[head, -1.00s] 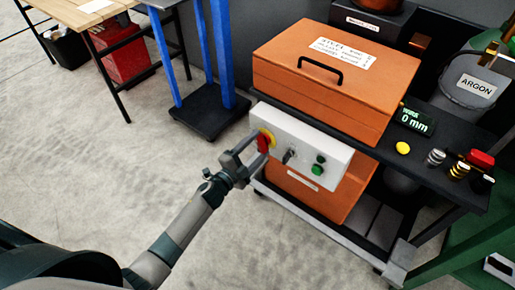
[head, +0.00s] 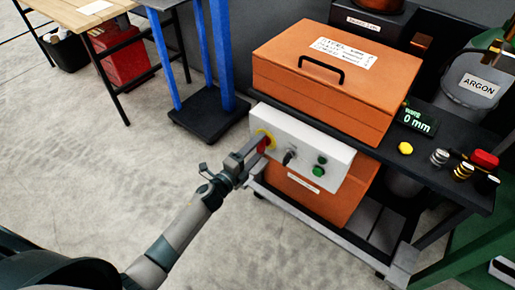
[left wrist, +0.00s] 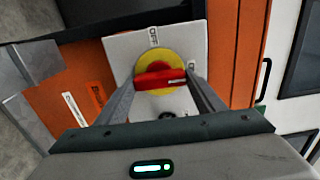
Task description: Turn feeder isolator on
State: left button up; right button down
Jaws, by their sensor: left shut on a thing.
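The feeder isolator is a red handle (left wrist: 160,79) on a round yellow plate (left wrist: 177,62), fixed to a white panel (head: 300,140) on the orange cabinet's front. In the left wrist view an OFF label (left wrist: 153,37) is above the plate, and the handle lies roughly crosswise in the picture. My left gripper (head: 258,149) is shut on the handle, with a finger at each end side of it. The fingers partly hide the handle in the head view. My right gripper is not in view.
The same panel carries a black switch (head: 289,157) and a green button (head: 320,160). A blue-post stand (head: 205,112) is behind left.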

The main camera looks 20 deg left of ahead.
pick_arm(q)
jog(key=shift+f, duration=0.1)
jog(key=o, duration=1.1)
jog(key=shift+c, duration=0.2)
jog(key=shift+s, duration=0.15)
jog(key=shift+s+a, duration=0.25)
jog(key=shift+s, duration=0.35)
jog(key=b+v, duration=0.1)
jog(key=v, duration=1.5)
jog(key=shift+b, duration=0.3)
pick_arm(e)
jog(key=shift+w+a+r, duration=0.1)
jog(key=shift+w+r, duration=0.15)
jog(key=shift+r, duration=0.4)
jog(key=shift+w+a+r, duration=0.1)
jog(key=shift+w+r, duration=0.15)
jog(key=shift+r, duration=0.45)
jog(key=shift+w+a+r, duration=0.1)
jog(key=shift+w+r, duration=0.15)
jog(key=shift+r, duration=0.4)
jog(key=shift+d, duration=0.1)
